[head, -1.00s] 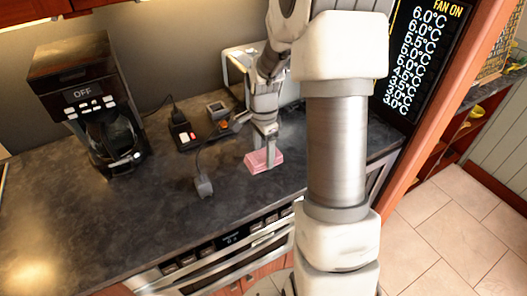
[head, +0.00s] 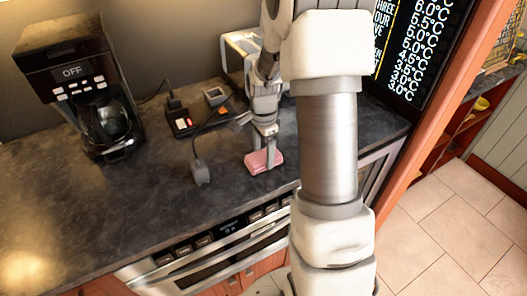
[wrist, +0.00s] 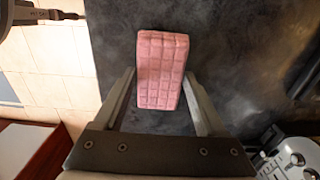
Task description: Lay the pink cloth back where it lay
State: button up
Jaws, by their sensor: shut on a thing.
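The pink cloth (head: 262,161) is a small folded block with a quilted grid. It is at the counter's front right in the head view, over or on the dark worktop; whether it touches the worktop is hard to tell. My gripper (head: 265,155) points down and is shut on the cloth. In the wrist view the cloth (wrist: 161,72) sits between the two fingers (wrist: 160,95), its far end reaching past the fingertips.
A coffee maker (head: 72,75) stands at the left of the dark counter (head: 110,205). A small black device (head: 182,122) and a grey plug-like piece on a cable (head: 200,172) lie left of my gripper. A white appliance (head: 238,48) is behind. The counter's front edge is close.

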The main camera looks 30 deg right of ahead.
jog(key=shift+f, duration=0.1)
jog(key=o, duration=1.6)
jog(key=shift+c, duration=0.2)
notch_tip(320, 180, up, 18)
jog(key=f+p, duration=0.1)
jog(key=s+a+r+n+t, duration=0.2)
jog(key=s+a+r+n, duration=0.1)
jog(key=s+a+n, duration=0.3)
jog(key=s+a+r+n+t, duration=0.3)
jog(key=s+a+n, duration=0.3)
jog(key=s+n, duration=0.5)
jog(key=shift+s+a+r+n+t, duration=0.15)
jog(key=shift+s+a+n+t, duration=0.15)
jog(key=shift+s, duration=0.55)
